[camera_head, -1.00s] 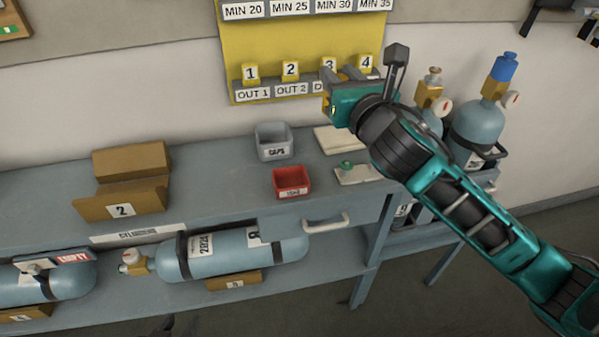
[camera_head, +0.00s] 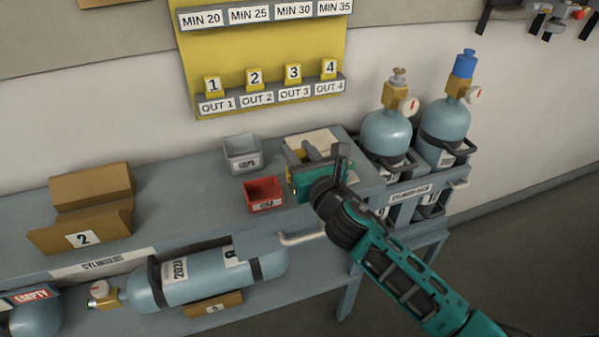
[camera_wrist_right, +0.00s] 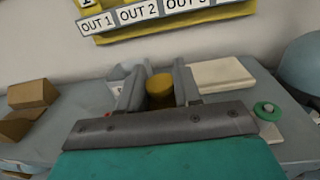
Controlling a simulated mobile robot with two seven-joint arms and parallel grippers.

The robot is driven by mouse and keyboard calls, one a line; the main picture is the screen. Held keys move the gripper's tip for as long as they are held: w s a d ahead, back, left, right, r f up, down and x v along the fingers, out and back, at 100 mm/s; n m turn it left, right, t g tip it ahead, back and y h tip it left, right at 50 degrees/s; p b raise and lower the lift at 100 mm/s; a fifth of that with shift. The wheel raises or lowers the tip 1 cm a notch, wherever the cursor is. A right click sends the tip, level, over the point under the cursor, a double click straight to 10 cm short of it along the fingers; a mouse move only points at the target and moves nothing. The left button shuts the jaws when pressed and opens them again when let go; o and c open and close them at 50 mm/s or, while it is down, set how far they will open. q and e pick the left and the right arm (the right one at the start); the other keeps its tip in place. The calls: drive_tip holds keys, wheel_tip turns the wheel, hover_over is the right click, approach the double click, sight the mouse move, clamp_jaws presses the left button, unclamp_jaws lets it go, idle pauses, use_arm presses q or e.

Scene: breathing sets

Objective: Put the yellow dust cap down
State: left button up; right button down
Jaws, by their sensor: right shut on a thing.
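The yellow dust cap (camera_wrist_right: 160,88) sits between the two fingers of my right gripper in the right wrist view. My right gripper (camera_head: 322,152) is shut on it, above the bench top near the back right. The grey bin labelled CAPS (camera_head: 242,154) stands to the left of the gripper in the head view; in the wrist view the bin (camera_wrist_right: 117,74) is partly hidden behind the left finger. My left gripper is not in view.
A red bin (camera_head: 264,194) stands in front of the grey bin. A pale flat pad (camera_head: 312,138) lies behind the gripper. Upright cylinders (camera_head: 387,132) stand to the right. A yellow board (camera_head: 262,55) hangs above. A cardboard holder (camera_head: 85,230) is at left.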

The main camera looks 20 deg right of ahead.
drive_tip(key=shift+f+b, duration=0.7)
drive_tip(key=shift+f, duration=1.2)
drive_tip(key=shift+f, duration=0.1)
drive_tip(key=shift+f, duration=0.15)
drive_tip(key=c, duration=0.8)
unclamp_jaws()
